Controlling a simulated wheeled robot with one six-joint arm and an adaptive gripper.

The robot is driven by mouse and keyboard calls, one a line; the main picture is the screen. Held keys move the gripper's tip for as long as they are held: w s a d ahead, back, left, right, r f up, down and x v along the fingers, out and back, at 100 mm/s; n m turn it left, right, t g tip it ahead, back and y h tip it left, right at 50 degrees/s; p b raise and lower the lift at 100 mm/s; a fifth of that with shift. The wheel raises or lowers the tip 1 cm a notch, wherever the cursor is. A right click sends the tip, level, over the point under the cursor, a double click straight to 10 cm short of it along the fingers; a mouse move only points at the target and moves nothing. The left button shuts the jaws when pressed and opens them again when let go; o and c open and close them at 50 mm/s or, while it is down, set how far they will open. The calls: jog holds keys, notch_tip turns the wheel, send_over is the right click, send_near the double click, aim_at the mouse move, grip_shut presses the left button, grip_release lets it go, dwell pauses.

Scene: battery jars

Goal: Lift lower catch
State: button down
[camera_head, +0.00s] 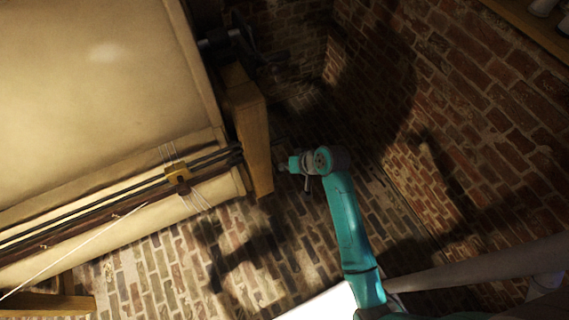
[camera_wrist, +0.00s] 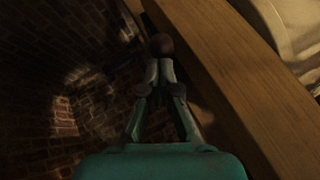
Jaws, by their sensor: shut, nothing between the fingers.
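My gripper (camera_wrist: 160,72) is shut and empty in the wrist view, its fingers drawn together at the tips. A round dark reddish-brown knob (camera_wrist: 162,44) shows just beyond the fingertips, beside a wooden post; I cannot tell if they touch it, or whether it is the lower catch. In the head view my gripper (camera_head: 283,167) is small and dim, just right of the wooden post (camera_head: 258,145). The post also shows in the wrist view (camera_wrist: 235,90). No part is clearly recognisable as the catch.
Brick wall (camera_head: 470,110) and floor surround my arm. A wooden shelf (camera_head: 530,25) is at top right.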

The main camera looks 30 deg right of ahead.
notch_tip(320, 180, down, 7)
jog(key=s+t, duration=0.1)
jog(key=t, duration=0.3)
jog(key=shift+s+n, duration=0.4)
dwell(0.5)
